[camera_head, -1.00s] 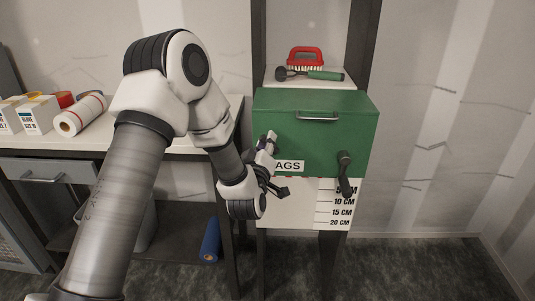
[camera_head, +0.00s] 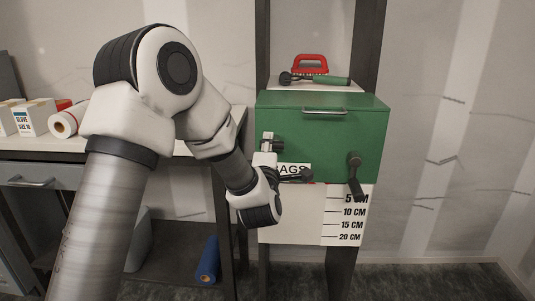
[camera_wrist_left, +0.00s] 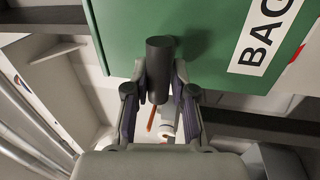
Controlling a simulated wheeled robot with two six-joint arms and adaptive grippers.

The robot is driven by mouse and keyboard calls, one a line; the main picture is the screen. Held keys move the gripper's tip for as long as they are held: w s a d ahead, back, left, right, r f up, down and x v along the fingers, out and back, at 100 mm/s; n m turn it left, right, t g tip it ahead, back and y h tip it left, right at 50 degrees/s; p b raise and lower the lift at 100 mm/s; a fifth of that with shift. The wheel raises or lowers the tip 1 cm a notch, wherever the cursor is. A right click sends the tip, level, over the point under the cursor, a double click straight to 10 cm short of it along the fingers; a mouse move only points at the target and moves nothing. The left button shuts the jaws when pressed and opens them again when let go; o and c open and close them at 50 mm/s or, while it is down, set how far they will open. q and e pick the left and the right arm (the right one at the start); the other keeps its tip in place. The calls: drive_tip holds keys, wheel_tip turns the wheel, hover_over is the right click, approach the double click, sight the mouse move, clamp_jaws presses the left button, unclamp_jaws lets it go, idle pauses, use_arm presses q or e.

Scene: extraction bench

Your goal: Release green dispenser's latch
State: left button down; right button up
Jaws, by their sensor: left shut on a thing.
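The green dispenser (camera_head: 290,125) is a green box with a lid handle (camera_head: 324,112), a BAGS label (camera_head: 300,168) and a dark crank (camera_head: 354,172) at its right. My left gripper (camera_head: 285,158) is at the lower left of its front. In the left wrist view, the gripper (camera_wrist_left: 160,95) is shut on a dark round peg (camera_wrist_left: 160,65), which stands out from the dispenser's green face (camera_wrist_left: 205,35) and looks like the latch. In the head view my gripper hides the peg. My right gripper is not in view.
A red brush (camera_head: 310,64) and a green-handled tool (camera_head: 325,80) lie above the dispenser. A white panel with a centimetre scale (camera_head: 345,225) hangs below. A side table at left holds boxes (camera_head: 36,117) and a roll (camera_head: 66,123).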

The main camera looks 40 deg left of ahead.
use_arm(q)
drive_tip(key=shift+n, duration=0.4)
drive_tip(key=shift+r, duration=0.1)
drive_tip(key=c, duration=1)
unclamp_jaws()
drive_tip(key=shift+d, duration=0.1)
drive_tip(key=v, duration=1.2)
drive_tip(key=shift+w, duration=0.1)
